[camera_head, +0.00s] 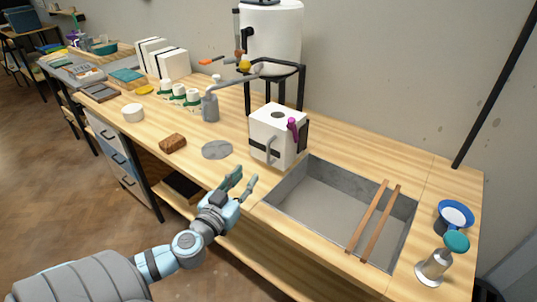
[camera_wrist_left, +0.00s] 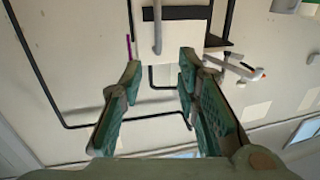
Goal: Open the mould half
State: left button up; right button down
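The white plaster mould (camera_head: 278,125) stands upright on the wooden bench, at the back left corner of the sink. It has a round grey opening on top, a dark band, a magenta piece (camera_head: 293,127) on its right and a grey handle (camera_head: 270,150) on its front half. The halves look closed together. My left gripper (camera_head: 245,180) is open and empty, in front of and below the handle, apart from it. In the left wrist view the mould (camera_wrist_left: 187,13) and handle (camera_wrist_left: 157,28) show at the top, beyond the parted fingers (camera_wrist_left: 160,68). My right gripper is not in view.
A sunken sink (camera_head: 320,200) with two wooden slats (camera_head: 375,220) lies right of the mould. A grey disc (camera_head: 217,150), a brown block (camera_head: 172,144) and a grey tap-like fitting (camera_head: 210,107) are to the left. A white tank (camera_head: 272,35) on a black stand is behind.

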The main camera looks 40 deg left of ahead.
aim_at(268, 149)
pick_arm(q)
jog(key=p+x, duration=0.1)
jog(key=x, duration=0.3)
jog(key=p+x, duration=0.1)
jog(key=x, duration=0.4)
jog(key=p+x, duration=0.1)
jog(key=x, duration=0.3)
jog(key=shift+w+d+r, duration=0.1)
jog(key=shift+w+r, duration=0.1)
jog(key=shift+r, duration=0.05)
jog(key=shift+w, duration=0.45)
jog(key=shift+f, duration=0.1)
grip_shut()
